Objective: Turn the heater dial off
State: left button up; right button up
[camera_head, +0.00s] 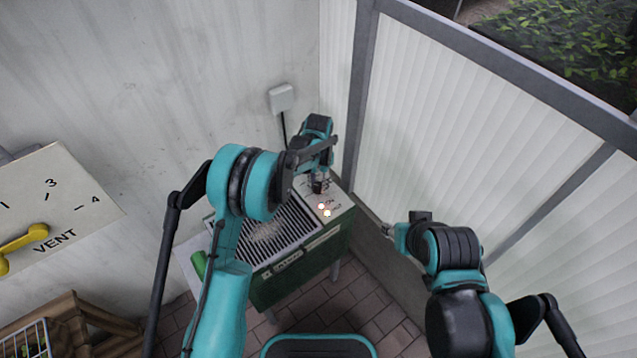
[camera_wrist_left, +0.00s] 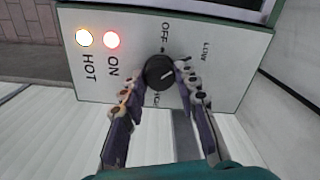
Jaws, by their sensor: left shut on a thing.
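The heater (camera_head: 300,262) is a green box with a dark grille on top, standing by the wall. Its pale control panel (camera_head: 340,203) carries two lit lamps, and the left wrist view shows them beside the words ON and HOT. The black dial (camera_wrist_left: 159,72) sits on this panel among the marks OFF and LOW, with a third mark partly hidden. My right gripper (camera_head: 388,229) is small in the head view, apart from the heater.
A white wall box (camera_head: 282,98) with a cable is above the heater. A ribbed translucent partition (camera_head: 450,130) stands close on the right. A VENT board with a yellow lever (camera_head: 25,237) is at the left. A wooden crate (camera_head: 75,325) is at lower left.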

aim_at(318, 186)
pick_arm(q)
jog(key=n, duration=0.5)
jog(key=shift+n, duration=2.3)
jog(key=o, duration=1.2)
jog(key=shift+c, duration=0.2)
notch_tip(318, 186, up, 12)
